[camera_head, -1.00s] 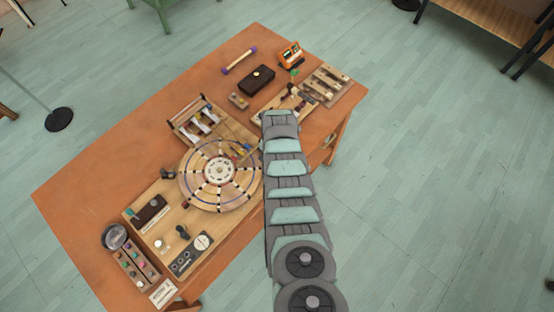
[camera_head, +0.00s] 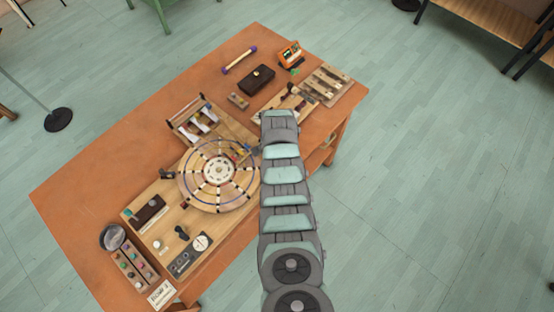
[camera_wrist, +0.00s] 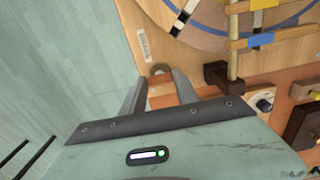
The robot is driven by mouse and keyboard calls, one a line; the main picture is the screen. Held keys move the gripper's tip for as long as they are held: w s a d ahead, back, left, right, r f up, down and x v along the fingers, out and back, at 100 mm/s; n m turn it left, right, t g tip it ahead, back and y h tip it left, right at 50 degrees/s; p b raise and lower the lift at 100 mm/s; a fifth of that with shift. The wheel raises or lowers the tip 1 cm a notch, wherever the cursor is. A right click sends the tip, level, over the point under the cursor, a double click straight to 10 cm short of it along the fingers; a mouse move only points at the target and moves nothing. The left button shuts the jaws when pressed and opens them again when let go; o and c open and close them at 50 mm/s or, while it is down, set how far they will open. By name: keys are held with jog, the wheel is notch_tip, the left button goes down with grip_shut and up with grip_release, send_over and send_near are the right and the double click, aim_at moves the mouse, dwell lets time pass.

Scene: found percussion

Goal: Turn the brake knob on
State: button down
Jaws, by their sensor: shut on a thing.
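A round wheel (camera_head: 238,200) with dark radial bars and a pale hub lies on a wooden board on the table. In the wrist view, the wheel (camera_wrist: 180,32) fills the top right, with a small printed label (camera_wrist: 144,45) beside it, too blurred to read. In the head view my arm covers the knob.
A dark box (camera_head: 257,78), a purple-ended stick (camera_head: 239,60) and wooden bars (camera_head: 327,85) lie farther back. Floor is open right of the table.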

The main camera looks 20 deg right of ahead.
jog(key=c, duration=0.9)
grip_release()
jog(key=shift+r, duration=0.1)
jog(key=shift+r+b, duration=0.8)
jog(key=shift+r, duration=4.5)
